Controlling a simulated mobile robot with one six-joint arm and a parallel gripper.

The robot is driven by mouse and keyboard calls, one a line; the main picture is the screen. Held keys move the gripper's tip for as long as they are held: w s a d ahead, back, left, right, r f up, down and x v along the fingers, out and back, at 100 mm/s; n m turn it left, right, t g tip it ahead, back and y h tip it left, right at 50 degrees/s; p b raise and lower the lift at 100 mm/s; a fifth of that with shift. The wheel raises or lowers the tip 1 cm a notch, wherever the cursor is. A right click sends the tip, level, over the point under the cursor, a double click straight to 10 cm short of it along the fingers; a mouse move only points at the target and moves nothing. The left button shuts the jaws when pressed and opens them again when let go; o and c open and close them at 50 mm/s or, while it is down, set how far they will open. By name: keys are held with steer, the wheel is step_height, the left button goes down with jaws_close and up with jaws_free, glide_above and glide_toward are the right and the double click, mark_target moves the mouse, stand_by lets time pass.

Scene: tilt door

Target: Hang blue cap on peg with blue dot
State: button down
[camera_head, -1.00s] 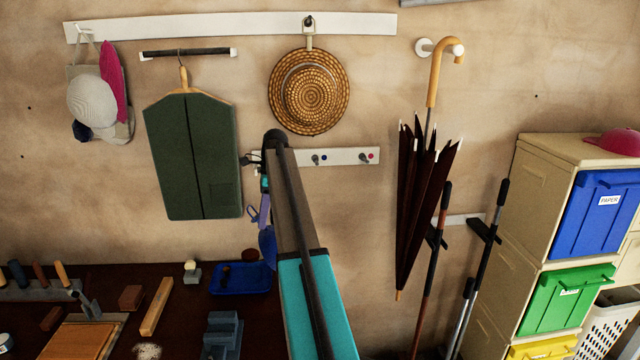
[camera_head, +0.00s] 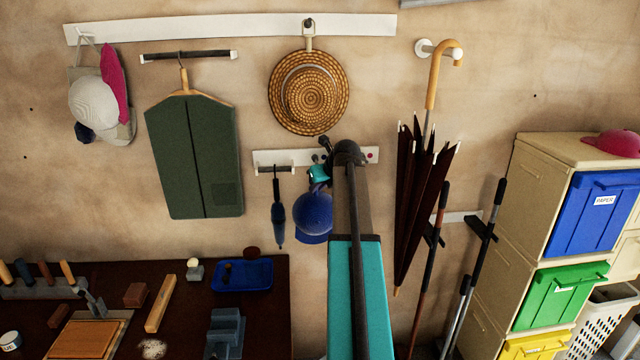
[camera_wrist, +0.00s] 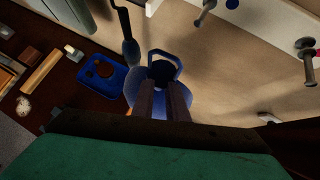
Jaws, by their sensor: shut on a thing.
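The blue cap (camera_head: 313,215) hangs in front of the wall below the small peg rail, brim low. In the wrist view the cap (camera_wrist: 137,84) is beyond my fingers, with an open blue strap loop at its top. My gripper (camera_wrist: 164,86) is shut on the cap near that loop; in the head view my arm partly hides the gripper (camera_head: 320,178). The blue dot (camera_wrist: 232,4) is at the top of the wrist view, with a grey metal peg (camera_wrist: 205,14) beside it. The cap is below and left of this peg, apart from it. In the head view my arm hides the dot.
A second peg (camera_wrist: 305,48) with a red dot is to the right. A straw hat (camera_head: 309,92) hangs above, and an umbrella (camera_head: 412,205) to the right.

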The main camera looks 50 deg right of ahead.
steer(key=shift+s+d+r+m+h, duration=0.25)
steer(key=shift+s+d+m+h, duration=0.05)
steer(key=shift+d, duration=0.2)
steer(key=shift+r+p, duration=0.15)
steer(key=shift+p, duration=0.3)
steer(key=shift+w+d+f, duration=0.15)
steer(key=shift+w+d, duration=0.55)
steer(key=shift+w, duration=0.1)
steer(key=shift+w+d+f, duration=0.15)
steer(key=shift+w+d, duration=0.55)
steer(key=shift+w, duration=0.1)
steer(key=shift+w+d+p, duration=0.4)
steer(key=shift+w+p, duration=0.05)
stand_by(1.2)
steer(key=shift+w+d+f, duration=0.1)
steer(key=shift+w+d, duration=0.65)
steer(key=shift+w, duration=0.2)
steer(key=shift+w+d, duration=0.75)
steer(key=shift+w, duration=0.15)
stand_by(1.9)
